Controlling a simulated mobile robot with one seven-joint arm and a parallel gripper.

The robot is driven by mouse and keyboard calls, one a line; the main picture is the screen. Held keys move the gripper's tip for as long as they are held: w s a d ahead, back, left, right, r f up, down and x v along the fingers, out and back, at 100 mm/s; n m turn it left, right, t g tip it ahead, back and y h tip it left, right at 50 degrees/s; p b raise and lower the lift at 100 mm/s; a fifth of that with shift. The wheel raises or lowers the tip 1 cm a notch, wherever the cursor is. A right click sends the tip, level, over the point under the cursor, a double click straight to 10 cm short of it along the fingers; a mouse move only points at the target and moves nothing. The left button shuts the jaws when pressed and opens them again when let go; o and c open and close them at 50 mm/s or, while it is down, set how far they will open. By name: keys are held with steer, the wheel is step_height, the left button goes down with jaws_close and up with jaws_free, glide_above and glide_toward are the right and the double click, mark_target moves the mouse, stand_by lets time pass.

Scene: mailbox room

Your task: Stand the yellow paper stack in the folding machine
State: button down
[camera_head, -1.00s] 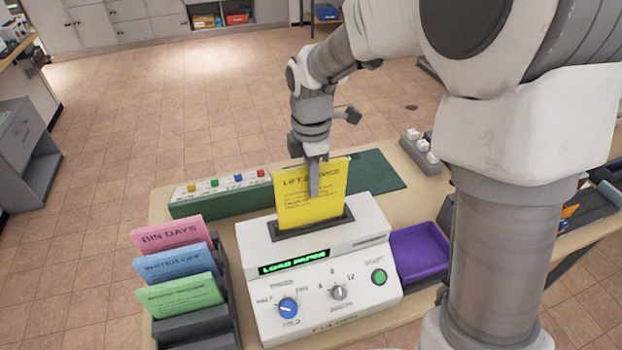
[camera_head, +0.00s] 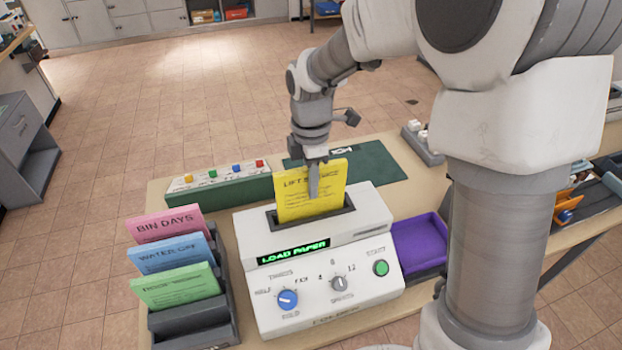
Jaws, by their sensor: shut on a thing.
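The yellow paper stack (camera_head: 298,203), printed "LIFT S…", stands upright with its lower edge in the dark top slot of the white folding machine (camera_head: 362,222). My gripper (camera_head: 313,192) comes down from above and is shut on the stack's upper part. One finger shows across the front face and hides some of the print; the other finger is hidden behind the paper. The machine's green display reads "LOAD PAPER". Its front has a blue knob (camera_head: 288,299), a grey knob (camera_head: 338,284) and a green button (camera_head: 381,268).
A dark rack (camera_head: 222,292) at left holds pink (camera_head: 165,224), blue (camera_head: 170,254) and green (camera_head: 176,287) stacks. A purple tray (camera_head: 420,245) sits right of the machine. Behind are a green box with coloured buttons (camera_head: 218,185) and a green mat (camera_head: 385,162). My arm column blocks the right side.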

steer(key=shift+f, duration=0.1)
steer(key=shift+f+b, duration=1.4)
steer(key=shift+f, duration=0.7)
steer(key=c, duration=0.7)
jaws_free()
steer(key=shift+r, duration=0.1)
step_height(320, 180, up, 7)
steer(key=p, duration=0.5)
steer(key=shift+p, duration=0.35)
